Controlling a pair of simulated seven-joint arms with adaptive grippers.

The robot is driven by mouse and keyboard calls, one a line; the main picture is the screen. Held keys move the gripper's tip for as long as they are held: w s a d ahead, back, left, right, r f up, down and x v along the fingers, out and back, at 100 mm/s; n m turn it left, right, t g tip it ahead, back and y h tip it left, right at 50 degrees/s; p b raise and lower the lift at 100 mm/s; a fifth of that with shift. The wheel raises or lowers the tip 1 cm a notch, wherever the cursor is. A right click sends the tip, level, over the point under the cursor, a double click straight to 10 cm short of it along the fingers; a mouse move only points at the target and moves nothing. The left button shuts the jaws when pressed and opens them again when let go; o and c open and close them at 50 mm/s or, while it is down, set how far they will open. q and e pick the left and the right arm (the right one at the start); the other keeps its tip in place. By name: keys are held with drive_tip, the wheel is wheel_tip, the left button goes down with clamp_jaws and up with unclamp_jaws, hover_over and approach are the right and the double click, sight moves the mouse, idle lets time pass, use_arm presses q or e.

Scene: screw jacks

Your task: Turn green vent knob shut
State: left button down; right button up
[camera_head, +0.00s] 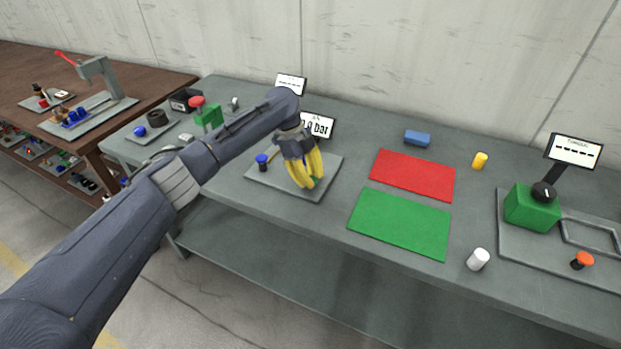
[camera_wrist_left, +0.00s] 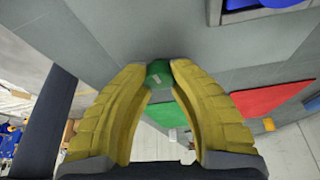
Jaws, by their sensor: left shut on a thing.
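My left gripper (camera_head: 311,184) reaches down over the grey base plate (camera_head: 262,178) with its yellow fingers around the green vent knob. In the left wrist view the green knob (camera_wrist_left: 158,73) sits between the fingertips of the left gripper (camera_wrist_left: 159,68), which is shut on it. A pale mark shows on the knob's face. In the head view the fingers hide most of the knob. A blue knob (camera_head: 262,161) stands on the left part of the plate. A display (camera_head: 320,125) behind reads in bar, its first digits hidden by my wrist. My right gripper is not in view.
A red mat (camera_head: 413,174) and a green mat (camera_head: 400,224) lie to the right. A blue block (camera_head: 417,138), yellow cylinder (camera_head: 479,160) and white cylinder (camera_head: 478,260) stand near them. A green box (camera_head: 532,208) with a black dial is at far right.

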use_arm(q)
drive_tip(key=shift+d+m, duration=0.1)
drive_tip(key=shift+m, duration=0.4)
drive_tip(key=c, duration=1)
unclamp_jaws()
drive_tip(key=v, duration=1.2)
drive_tip(key=shift+w+f, duration=0.1)
drive_tip(key=shift+w, duration=0.05)
